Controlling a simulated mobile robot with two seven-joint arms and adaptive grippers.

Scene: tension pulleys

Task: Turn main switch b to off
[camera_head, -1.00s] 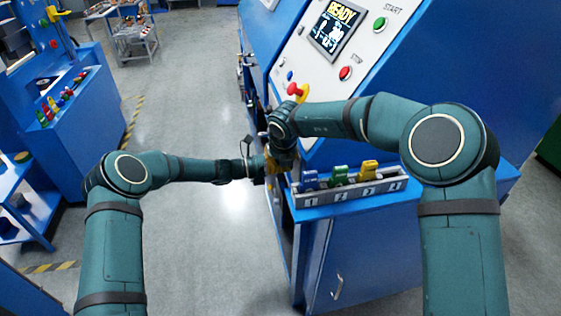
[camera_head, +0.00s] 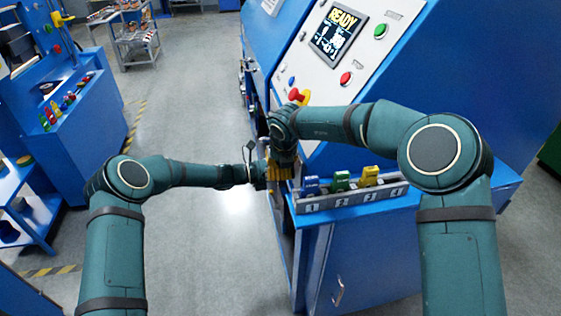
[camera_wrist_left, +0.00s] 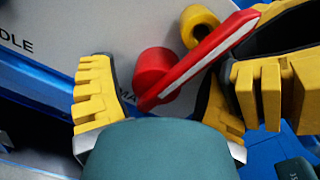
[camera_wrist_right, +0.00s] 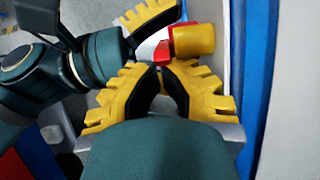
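The main switch, a red hub with a flat red handle edged in white (camera_wrist_left: 205,55), shows in the left wrist view against the grey panel. A label starting "MA" is partly hidden below its hub. My left gripper (camera_wrist_left: 160,95) is open, with its yellow fingers on either side of the hub. In the right wrist view the red-and-white handle (camera_wrist_right: 152,46) lies beyond my right gripper (camera_wrist_right: 162,72), whose fingers are close together with a narrow empty gap. In the head view the grippers and my right wrist hide this switch.
A yellow cylinder (camera_wrist_left: 199,24) stands beside the handle. On the machine panel are a red-and-yellow knob (camera_head: 299,97), a green START button (camera_head: 381,31), a red STOP button (camera_head: 346,78) and a screen reading READY (camera_head: 336,38). A numbered rack (camera_head: 352,198) holds coloured blocks below.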

